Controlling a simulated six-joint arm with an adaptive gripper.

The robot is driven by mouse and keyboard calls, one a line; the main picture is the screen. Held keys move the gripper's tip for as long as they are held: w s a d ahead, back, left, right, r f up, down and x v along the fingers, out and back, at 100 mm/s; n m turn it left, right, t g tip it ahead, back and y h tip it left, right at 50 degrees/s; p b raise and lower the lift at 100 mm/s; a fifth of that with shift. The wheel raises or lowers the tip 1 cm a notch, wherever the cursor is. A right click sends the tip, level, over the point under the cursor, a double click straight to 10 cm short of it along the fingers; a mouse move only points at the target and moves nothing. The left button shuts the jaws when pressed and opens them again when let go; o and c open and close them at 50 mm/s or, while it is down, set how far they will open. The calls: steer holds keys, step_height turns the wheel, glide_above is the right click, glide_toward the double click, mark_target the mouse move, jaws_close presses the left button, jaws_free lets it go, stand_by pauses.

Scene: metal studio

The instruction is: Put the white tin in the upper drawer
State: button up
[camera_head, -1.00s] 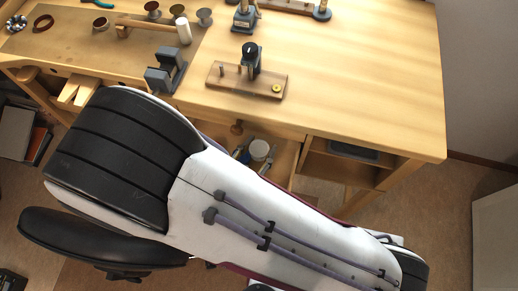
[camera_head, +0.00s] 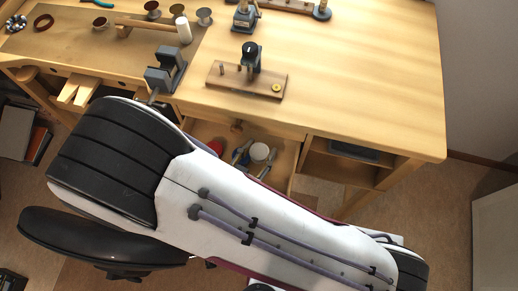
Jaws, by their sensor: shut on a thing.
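A round white tin (camera_head: 259,152) shows from above in an open wooden compartment (camera_head: 284,160) below the bench top, beside blue-handled tools (camera_head: 240,152). I cannot tell for sure whether this is the white tin of the task. A round wooden knob (camera_head: 236,126) sits on the bench front just above this compartment; the drawer it belongs to looks shut, though my arm covers part of the front. My gripper is hidden behind my own arm, so its fingers and anything in them do not show.
The workbench top (camera_head: 370,70) is clear at the right. A small block with a post on a wooden base (camera_head: 245,82), a grey vise (camera_head: 165,70) and a white cylinder (camera_head: 183,29) stand on it. Open shelves (camera_head: 342,165) are at the right. A black seat (camera_head: 95,240) is below my arm.

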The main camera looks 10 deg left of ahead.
steer(key=shift+f, duration=0.25)
steer(key=o, duration=1.2)
steer(key=shift+r, duration=0.1)
steer(key=shift+r, duration=0.55)
steer(key=shift+v, duration=6)
